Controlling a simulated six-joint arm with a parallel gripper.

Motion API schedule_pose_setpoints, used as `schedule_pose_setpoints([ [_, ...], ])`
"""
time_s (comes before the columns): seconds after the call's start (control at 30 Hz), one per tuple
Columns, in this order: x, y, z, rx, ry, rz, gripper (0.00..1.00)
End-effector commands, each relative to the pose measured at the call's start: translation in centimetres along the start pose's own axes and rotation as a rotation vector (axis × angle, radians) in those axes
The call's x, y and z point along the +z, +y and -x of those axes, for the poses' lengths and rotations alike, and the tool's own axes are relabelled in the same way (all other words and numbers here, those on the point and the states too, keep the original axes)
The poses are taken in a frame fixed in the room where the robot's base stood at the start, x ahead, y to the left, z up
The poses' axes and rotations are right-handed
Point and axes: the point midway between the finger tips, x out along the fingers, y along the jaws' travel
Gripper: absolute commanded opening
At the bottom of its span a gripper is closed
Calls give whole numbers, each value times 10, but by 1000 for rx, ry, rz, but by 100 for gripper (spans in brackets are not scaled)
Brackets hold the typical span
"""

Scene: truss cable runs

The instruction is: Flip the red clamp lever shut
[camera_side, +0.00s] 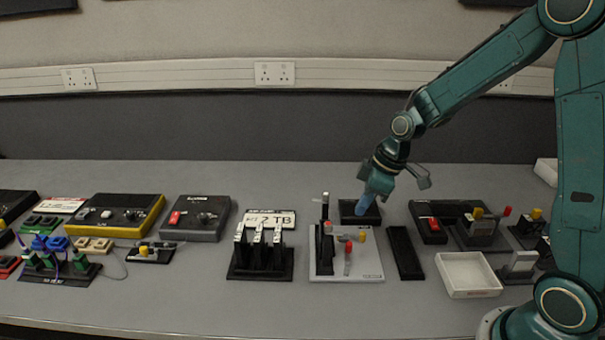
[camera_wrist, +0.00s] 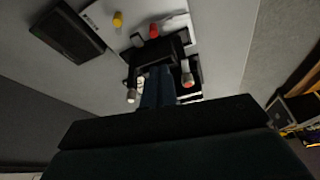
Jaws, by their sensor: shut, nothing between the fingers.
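A pale plate (camera_side: 368,272) in the side view carries a tall black upright clamp (camera_side: 325,255) and small levers with coloured ends. A red-ended lever (camera_side: 348,259) stands on the plate's middle, beside a yellow knob (camera_side: 362,237). My gripper (camera_side: 363,208) points down behind the plate, over a low black block, with its blue fingers shut and empty. In the wrist view the fingers (camera_wrist: 158,88) reach toward a black fixture (camera_wrist: 157,50). A red knob (camera_wrist: 153,31) and an orange-red tip (camera_wrist: 187,75) show near it. I cannot tell which of these is the clamp lever.
A black block (camera_side: 347,211) lies behind the plate, a black strip (camera_side: 405,253) to its right. A white tray (camera_side: 468,275) is further right. A black rack of upright clamps (camera_side: 260,260) stands left. The front table edge is clear.

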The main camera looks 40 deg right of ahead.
Motion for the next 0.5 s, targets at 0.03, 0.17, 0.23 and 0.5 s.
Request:
schedule_pose_setpoints([
  [0.03,1,3,-7,-8,-1,6,0],
  [0.17,2,8,-17,-17,3,21,0],
  [0.23,2,9,-20,-21,4,26,0],
  [0.5,2,10,-22,-23,5,30,0],
])
